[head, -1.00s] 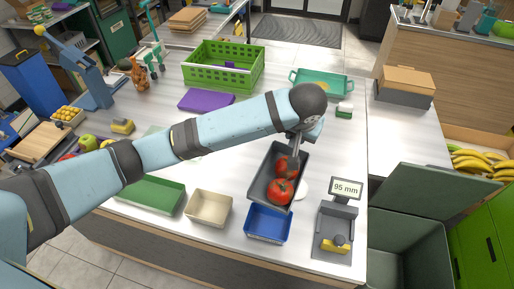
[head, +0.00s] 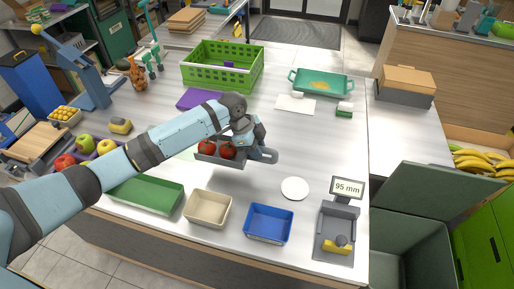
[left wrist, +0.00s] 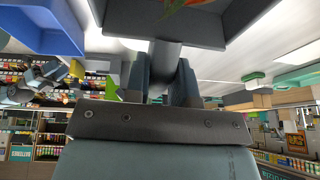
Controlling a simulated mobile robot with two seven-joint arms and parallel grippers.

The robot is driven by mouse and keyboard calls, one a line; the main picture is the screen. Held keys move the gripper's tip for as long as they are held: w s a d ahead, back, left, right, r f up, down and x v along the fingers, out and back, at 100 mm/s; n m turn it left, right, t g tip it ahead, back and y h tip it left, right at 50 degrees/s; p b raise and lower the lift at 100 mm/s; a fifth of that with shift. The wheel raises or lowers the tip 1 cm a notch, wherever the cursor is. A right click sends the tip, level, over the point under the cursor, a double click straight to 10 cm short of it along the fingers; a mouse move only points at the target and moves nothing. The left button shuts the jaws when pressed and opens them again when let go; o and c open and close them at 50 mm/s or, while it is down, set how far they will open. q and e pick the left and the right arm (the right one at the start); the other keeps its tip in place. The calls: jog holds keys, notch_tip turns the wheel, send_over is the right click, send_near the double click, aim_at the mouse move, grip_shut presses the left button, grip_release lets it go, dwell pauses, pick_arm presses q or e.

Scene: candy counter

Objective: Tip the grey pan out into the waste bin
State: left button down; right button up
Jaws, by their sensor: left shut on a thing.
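The grey pan (head: 220,162) is held above the counter near its middle, about level, with two red tomatoes (head: 228,151) in it. My left gripper (head: 262,153) is at the right end of the pan and shut on its handle; the arm partly hides the pan. In the left wrist view the gripper fingers (left wrist: 162,80) close around the grey handle, and the pan (left wrist: 215,28) fills the top, with a bit of red and green in it. The grey waste bin (head: 408,245) stands at the right beyond the counter edge, its lid raised. My right gripper is not in view.
A blue tray (head: 268,224), a cream tray (head: 208,210) and a green tray (head: 147,195) line the front edge. A white disc (head: 295,188) lies on clear counter right of the pan.

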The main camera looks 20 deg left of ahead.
aim_at(254, 160)
pick_arm(q)
jog(key=shift+f+b, duration=3.25)
jog(key=shift+f, duration=0.05)
jog(key=shift+f, duration=0.45)
jog(key=c, duration=0.9)
grip_release()
jog(key=shift+f, duration=0.1)
